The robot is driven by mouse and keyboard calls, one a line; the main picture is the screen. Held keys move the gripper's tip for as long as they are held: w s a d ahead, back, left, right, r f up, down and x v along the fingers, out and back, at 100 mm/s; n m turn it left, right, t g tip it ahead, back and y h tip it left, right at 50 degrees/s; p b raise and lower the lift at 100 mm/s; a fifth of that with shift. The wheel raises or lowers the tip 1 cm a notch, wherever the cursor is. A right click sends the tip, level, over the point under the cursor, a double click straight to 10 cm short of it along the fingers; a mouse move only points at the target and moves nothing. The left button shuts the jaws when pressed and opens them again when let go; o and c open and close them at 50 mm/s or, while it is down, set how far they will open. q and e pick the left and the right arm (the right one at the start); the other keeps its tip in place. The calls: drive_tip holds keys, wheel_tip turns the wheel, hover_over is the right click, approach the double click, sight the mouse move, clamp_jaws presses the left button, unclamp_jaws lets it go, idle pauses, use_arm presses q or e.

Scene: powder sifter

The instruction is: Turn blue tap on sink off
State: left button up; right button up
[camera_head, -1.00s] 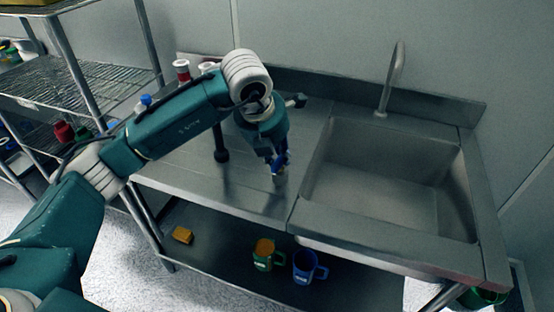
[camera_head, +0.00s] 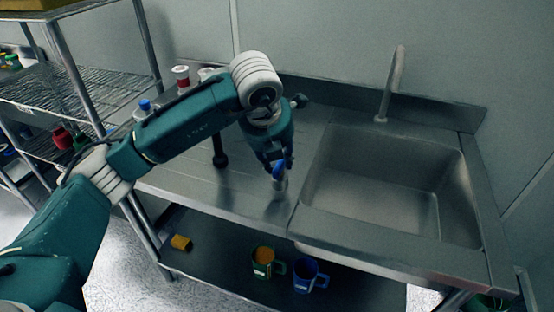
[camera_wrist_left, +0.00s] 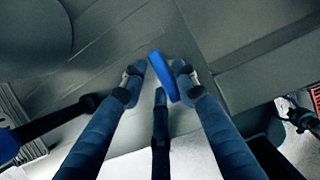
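The steel sink (camera_head: 440,205) is at the right of the counter, with its spout (camera_head: 392,85) behind it; no water stream shows. The blue tap handle (camera_head: 279,171) sits on a short silver base (camera_head: 280,186) at the counter left of the basin. My left gripper (camera_head: 276,160) is down at it. In the left wrist view the blue handle (camera_wrist_left: 163,78) lies between the fingertips of my left gripper (camera_wrist_left: 160,68). The right fingertip is close to it or touching, and a gap shows on the left side. The fingers look open. My right gripper does not show.
A dark upright post (camera_head: 219,150) stands on the counter left of my gripper. A blue-capped bottle (camera_head: 145,105) and a red-topped one (camera_head: 181,77) are behind the arm. Below are a yellow block (camera_head: 181,243), a green mug (camera_head: 263,262) and a blue mug (camera_head: 307,275).

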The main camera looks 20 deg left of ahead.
use_arm(q)
drive_tip(key=shift+o, duration=0.2)
drive_tip(key=v, duration=1.2)
